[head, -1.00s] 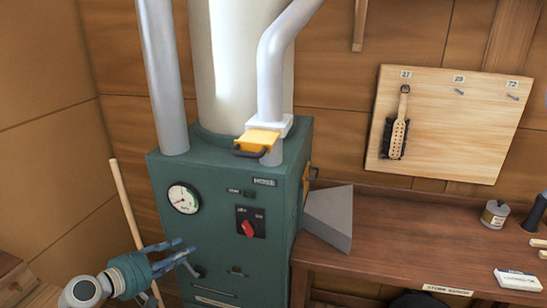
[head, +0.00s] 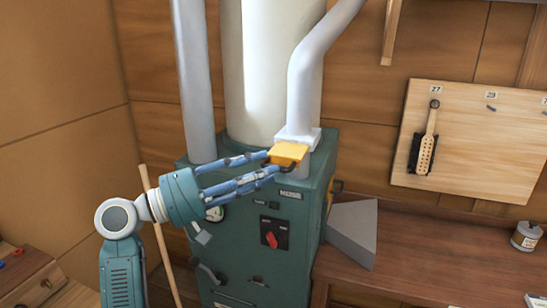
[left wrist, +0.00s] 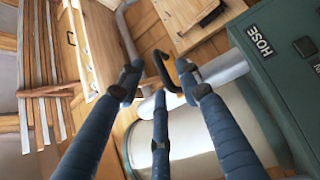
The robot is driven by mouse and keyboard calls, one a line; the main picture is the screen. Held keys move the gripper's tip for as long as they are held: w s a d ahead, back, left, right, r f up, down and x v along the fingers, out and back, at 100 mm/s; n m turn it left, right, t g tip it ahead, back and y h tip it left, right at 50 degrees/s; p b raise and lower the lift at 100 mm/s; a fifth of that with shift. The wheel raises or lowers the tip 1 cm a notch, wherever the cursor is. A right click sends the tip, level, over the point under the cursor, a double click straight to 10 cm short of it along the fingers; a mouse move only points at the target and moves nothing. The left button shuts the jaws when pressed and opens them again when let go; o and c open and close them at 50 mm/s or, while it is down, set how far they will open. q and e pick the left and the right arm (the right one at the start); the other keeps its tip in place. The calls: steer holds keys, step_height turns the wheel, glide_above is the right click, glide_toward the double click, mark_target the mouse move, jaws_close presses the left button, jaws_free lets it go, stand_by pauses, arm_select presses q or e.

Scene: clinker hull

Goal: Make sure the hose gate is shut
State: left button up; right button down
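The hose gate is a yellow plate (head: 287,152) with a dark handle at its front. It sticks out of the white collar (head: 298,138) on the grey hose pipe, above the HOSE label (head: 290,194) of the green machine. My left gripper (head: 270,164) is at the handle, its fingers spread, partly covering it in the head view. In the left wrist view the dark handle (left wrist: 165,70) stands between and beyond the open fingertips (left wrist: 163,85). I cannot tell whether a finger touches it. The yellow plate is hard to make out there. My right gripper is out of view.
The green machine (head: 252,277) has a red switch (head: 270,239) and a gauge (head: 215,213), partly covered by my arm. A wooden pole (head: 160,235) leans beside it. A grey wedge (head: 350,231) and a workbench (head: 430,255) are at the right.

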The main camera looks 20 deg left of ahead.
mark_target(286, 154)
arm_select(q)
steer(key=shift+p+x, duration=0.3)
steer(key=shift+x, duration=0.85)
steer(key=shift+w+d, duration=0.2)
steer(key=shift+w, duration=0.15)
steer(key=shift+c, duration=0.5)
